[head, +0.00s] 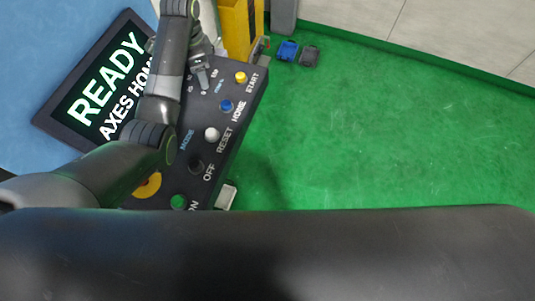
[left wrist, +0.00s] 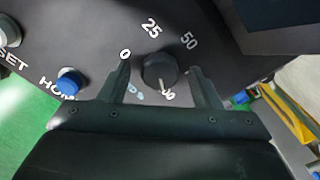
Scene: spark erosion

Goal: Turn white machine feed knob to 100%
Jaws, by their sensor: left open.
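The feed knob (left wrist: 160,70) is a dark round knob on the black control panel, shown in the left wrist view. White marks 0, 25 and 50 stand around it, and a partly covered mark ending in "00" is at its lower edge. A thin light line shows near that mark; whether it is the knob's pointer or part of the print I cannot tell. My left gripper (head: 203,78) is open, its two fingers on either side of the knob with gaps visible. My right gripper is out of view.
The panel (head: 228,133) carries a yellow START button (head: 240,77), a blue HOME button (head: 226,105), a white RESET button (head: 211,134) and more controls. A screen (head: 75,65) reads READY. A yellow object (head: 238,30) stands behind. Green floor (head: 380,130) at right is mostly clear.

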